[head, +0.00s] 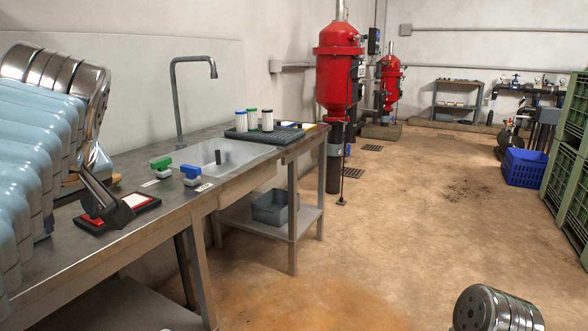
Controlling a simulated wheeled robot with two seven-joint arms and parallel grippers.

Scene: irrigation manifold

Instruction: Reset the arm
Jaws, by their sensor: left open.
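My left arm, in a pale blue sleeve with a metal wrist, comes in from the left over the metal bench (150,235). My left gripper (108,207) is open, low over a dark tray (148,203) with red and white areas on the bench. Its fingers hide part of that tray, and I cannot tell whether they touch it. I see nothing held between them. A metal, rounded part of my right arm shows at the bottom right; my right gripper is out of view.
Green-handled (162,164) and blue-handled (190,174) valves stand near the sink (235,153). Red tanks (338,70), a blue crate (525,168) and green crates (575,120) stand beyond. The middle floor is clear.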

